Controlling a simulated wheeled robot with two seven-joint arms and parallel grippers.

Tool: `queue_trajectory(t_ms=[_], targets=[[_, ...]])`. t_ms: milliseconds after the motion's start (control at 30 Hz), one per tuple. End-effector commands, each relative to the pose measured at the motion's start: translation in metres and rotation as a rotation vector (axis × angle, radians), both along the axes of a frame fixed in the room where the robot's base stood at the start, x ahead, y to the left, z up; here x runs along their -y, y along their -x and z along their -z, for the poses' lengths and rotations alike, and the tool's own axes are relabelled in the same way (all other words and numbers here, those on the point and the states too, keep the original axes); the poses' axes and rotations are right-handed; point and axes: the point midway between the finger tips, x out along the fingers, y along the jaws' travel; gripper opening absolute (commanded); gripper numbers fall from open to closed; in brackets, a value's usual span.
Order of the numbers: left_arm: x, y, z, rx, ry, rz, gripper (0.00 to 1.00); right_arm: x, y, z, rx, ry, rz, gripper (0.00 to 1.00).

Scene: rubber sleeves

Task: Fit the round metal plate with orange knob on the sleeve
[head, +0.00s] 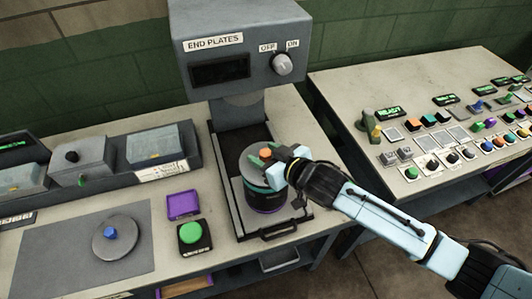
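The round metal plate (254,167) with its orange knob (265,154) is on top of the dark sleeve (262,198), which stands on the sliding tray of the end-plate machine (225,35). A teal band shows between plate and sleeve. I cannot tell if the plate is fully seated. My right gripper (268,155) reaches in from the right, its green-tipped fingers at the orange knob. Whether the fingers are closed on the knob is too small to tell. My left gripper is not in view.
A second round plate with a blue knob (112,243) lies on a grey mat (40,262) at left. A green button (190,233) and a purple tray (183,206) are left of the machine. A bench with coloured buttons (420,75) stands at right.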

Motion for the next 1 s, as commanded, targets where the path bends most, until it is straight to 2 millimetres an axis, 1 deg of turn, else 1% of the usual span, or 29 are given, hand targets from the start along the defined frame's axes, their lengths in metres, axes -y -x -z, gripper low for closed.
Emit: queue_trajectory(t_ms=[233, 367, 567, 800, 1000], targets=[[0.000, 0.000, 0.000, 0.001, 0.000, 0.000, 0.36, 0.000, 0.000, 0.000, 0.000, 0.000, 0.000, 0.50], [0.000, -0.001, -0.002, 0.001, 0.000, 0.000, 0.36, 0.002, 0.003, -0.005, 0.000, 0.000, -0.001, 0.50], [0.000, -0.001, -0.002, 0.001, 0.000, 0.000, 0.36, 0.020, 0.023, -0.015, -0.001, 0.000, -0.001, 0.50], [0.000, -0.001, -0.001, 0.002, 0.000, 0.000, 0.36, 0.049, 0.057, -0.033, -0.002, 0.000, -0.001, 0.50], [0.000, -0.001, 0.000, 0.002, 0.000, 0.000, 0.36, 0.066, 0.077, -0.044, -0.001, 0.000, 0.000, 0.50]])
